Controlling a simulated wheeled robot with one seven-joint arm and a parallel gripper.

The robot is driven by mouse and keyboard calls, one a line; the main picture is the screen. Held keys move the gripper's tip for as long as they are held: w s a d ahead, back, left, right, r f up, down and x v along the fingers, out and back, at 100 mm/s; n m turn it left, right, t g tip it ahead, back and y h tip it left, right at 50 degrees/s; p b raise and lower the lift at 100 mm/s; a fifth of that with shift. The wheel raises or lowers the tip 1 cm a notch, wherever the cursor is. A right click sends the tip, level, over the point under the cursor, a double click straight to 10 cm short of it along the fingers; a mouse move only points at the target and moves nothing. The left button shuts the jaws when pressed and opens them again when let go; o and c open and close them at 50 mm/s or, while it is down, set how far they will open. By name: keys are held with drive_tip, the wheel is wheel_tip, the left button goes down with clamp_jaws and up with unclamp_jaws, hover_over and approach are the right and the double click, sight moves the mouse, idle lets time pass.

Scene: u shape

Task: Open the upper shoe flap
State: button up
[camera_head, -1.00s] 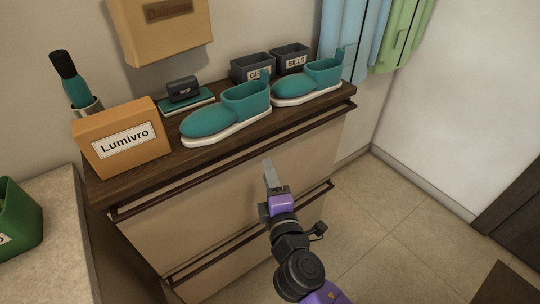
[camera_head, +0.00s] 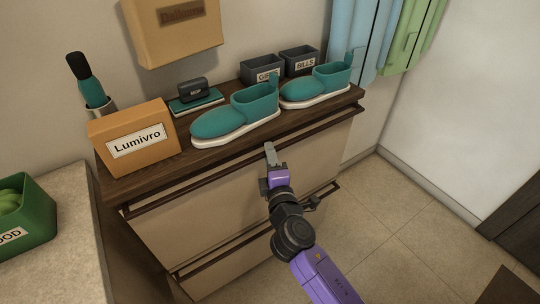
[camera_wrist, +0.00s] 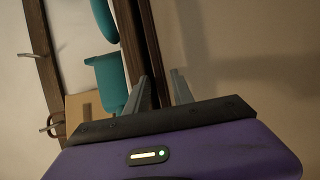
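The upper shoe flap (camera_head: 220,195) is the beige upper front of the dark wooden cabinet, with a dark bar handle (camera_head: 200,179) along its top edge. It looks shut. My gripper (camera_head: 269,149) is in front of the flap's top edge, near the middle of the handle. In the wrist view my two fingers (camera_wrist: 161,90) are apart, and a dark bar runs down towards the gap between them. I cannot tell whether they touch it. The flap's beige face (camera_wrist: 235,50) fills the right of that view.
Teal shoes (camera_head: 235,117), an orange Lumivro box (camera_head: 132,138) and dark bins (camera_head: 263,70) stand on the cabinet top. The lower flap (camera_head: 225,262) is beneath. A counter with a green bin (camera_head: 35,225) is at left. The tiled floor (camera_head: 400,235) at right is clear.

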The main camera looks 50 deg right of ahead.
clamp_jaws()
idle(1.2)
